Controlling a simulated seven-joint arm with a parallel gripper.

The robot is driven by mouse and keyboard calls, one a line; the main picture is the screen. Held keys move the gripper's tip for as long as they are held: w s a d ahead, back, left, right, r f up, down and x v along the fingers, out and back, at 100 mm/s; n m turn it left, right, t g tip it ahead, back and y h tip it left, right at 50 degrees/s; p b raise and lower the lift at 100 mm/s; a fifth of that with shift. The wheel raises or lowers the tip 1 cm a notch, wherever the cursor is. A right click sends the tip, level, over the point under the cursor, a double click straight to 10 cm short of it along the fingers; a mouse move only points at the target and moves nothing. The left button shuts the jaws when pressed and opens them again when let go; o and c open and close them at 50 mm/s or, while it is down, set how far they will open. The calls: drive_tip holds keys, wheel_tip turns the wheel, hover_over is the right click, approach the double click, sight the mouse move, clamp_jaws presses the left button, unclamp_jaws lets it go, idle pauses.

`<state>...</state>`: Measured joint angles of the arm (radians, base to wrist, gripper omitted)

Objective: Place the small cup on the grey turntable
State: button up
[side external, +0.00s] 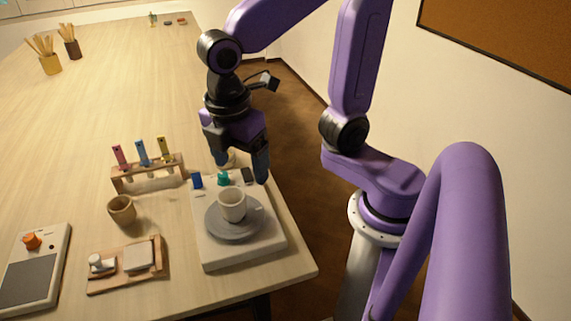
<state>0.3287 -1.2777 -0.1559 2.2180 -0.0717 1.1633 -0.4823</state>
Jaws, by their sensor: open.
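A small pale cup (231,204) stands upright on the round grey turntable (235,231). The turntable sits on a square, light-coloured base (268,242) near the front right edge of the table. My gripper (242,167) points down above the back of that base, its two dark fingers spread apart with nothing held between them. It is behind the cup and apart from it. A brown cup (122,210) of similar size stands on the table left of the base.
Small blue (197,181), teal (223,178) and dark (248,175) pieces sit along the base's back edge. A wooden rack (148,177) with coloured tags, a wooden tray (100,284) and a device with an orange knob (36,270) stand left. The table's far middle is clear.

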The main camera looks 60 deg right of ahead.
drive_tip(key=s+d+f+m+y, duration=0.1)
drive_tip(key=s+d+f+m, duration=0.3)
drive_tip(key=s+d, duration=0.3)
drive_tip(key=s, duration=0.3)
drive_tip(key=shift+y, duration=0.3)
